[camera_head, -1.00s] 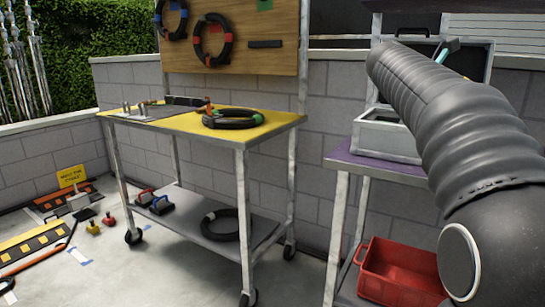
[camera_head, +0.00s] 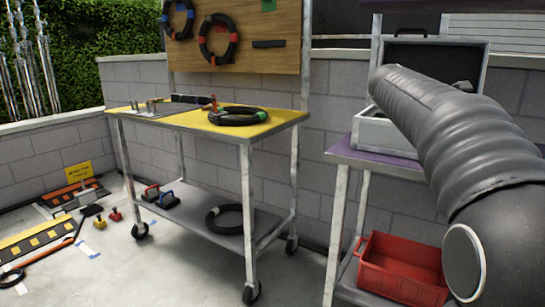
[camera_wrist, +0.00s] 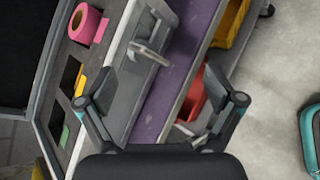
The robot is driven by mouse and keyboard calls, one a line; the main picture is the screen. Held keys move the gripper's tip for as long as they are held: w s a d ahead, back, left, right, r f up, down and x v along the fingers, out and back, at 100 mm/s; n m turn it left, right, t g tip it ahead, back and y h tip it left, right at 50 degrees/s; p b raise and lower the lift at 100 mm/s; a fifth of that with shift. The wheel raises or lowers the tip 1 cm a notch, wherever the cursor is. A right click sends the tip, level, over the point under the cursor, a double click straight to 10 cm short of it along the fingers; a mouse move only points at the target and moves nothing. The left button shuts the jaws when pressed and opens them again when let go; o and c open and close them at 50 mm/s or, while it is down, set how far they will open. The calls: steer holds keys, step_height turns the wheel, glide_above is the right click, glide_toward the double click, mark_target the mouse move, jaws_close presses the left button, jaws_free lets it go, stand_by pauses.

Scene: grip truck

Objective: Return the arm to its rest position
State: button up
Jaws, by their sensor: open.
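My gripper (camera_wrist: 160,103) shows in the wrist view with its two fingers spread wide and nothing between them. It hangs above the purple shelf (camera_wrist: 178,80) and the edge of an open case (camera_wrist: 118,65). In the head view my ribbed dark arm fills the right side. It reaches up and back in front of the purple-topped cart (camera_head: 352,153). The gripper itself is hidden behind the arm there, apart from a small dark part that may belong to it.
The case holds a pink roll (camera_wrist: 86,22). A red crate (camera_head: 400,268) sits low on the right cart. A yellow-topped cart (camera_head: 190,122) with a black cable coil (camera_head: 238,116) stands left. Ramps (camera_head: 40,238) and small items lie on the floor, with bare floor between.

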steer(key=s+a+f+m+y, duration=0.3)
steer(key=s+a+f+m, duration=0.25)
steer(key=f, duration=0.25)
steer(key=s+a+f+m+y, duration=0.35)
steer(key=s+a+f, duration=0.2)
steer(key=f, duration=0.25)
steer(key=s+a+f+m+y, duration=0.1)
steer(key=s+a+f+m, duration=0.1)
steer(key=s, duration=0.4)
steer(key=s+a+f+m+t+y, duration=0.1)
steer(key=s+a+f+y, duration=0.1)
steer(key=s+a+f, duration=0.2)
steer(key=s+a+f+m+y, duration=0.1)
steer(key=s+a+f+m, duration=0.1)
steer(key=s+a, duration=0.4)
steer(key=s+f, duration=0.1)
steer(key=s, duration=0.2)
steer(key=shift+a+f+m+t, duration=0.25)
steer(key=shift+m+t, duration=0.05)
steer(key=shift+y, duration=0.25)
